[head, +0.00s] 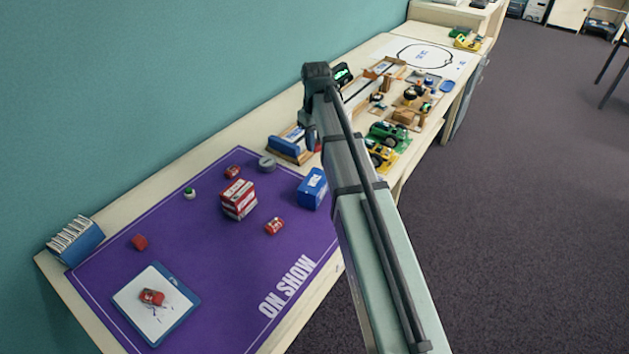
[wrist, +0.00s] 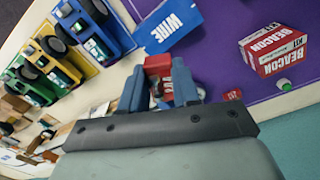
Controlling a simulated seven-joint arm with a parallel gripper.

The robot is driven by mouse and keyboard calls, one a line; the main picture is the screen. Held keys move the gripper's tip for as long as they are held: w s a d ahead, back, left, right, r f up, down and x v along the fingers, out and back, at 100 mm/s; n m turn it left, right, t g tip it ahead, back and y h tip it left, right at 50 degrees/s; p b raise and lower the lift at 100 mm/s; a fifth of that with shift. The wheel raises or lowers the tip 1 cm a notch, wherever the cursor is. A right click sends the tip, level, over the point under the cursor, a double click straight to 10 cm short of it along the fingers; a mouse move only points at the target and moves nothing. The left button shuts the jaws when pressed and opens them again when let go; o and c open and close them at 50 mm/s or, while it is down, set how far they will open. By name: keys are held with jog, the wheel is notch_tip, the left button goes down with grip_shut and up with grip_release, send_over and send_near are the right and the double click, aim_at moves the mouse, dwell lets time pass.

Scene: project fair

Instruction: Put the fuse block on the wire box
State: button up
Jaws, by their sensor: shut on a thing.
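My gripper (wrist: 158,82) is shut on a red block, the fuse block (wrist: 158,65), which sits between the two blue-grey fingers in the wrist view. The wire box is a blue box with white lettering (head: 313,188) on the mat's right edge, nearer than my gripper. In the wrist view the wire box (wrist: 168,24) lies beyond the fingertips, apart from the held block, with its top bare.
A red and white beacon box (head: 238,200) stands mid-mat, with small red items (head: 274,227) and a grey round item (head: 267,163) around it. Green and yellow toy vehicles (head: 389,135) crowd the table to the right.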

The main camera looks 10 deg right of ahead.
aim_at(317, 182)
jog(key=shift+s+f+n, duration=0.45)
jog(key=shift+f+n, duration=0.2)
jog(key=shift+f, duration=1.1)
jog(key=shift+s+f+n, duration=0.4)
jog(key=shift+f+n, duration=0.3)
jog(key=shift+f, duration=1.05)
jog(key=shift+s+f+n, duration=0.45)
jog(key=shift+f+n, duration=0.2)
jog(key=shift+f, duration=1.1)
jog(key=shift+f, duration=0.15)
jog(key=o, duration=1)
jog(key=shift+o, duration=0.2)
notch_tip(317, 182, up, 12)
jog(key=shift+r, duration=0.2)
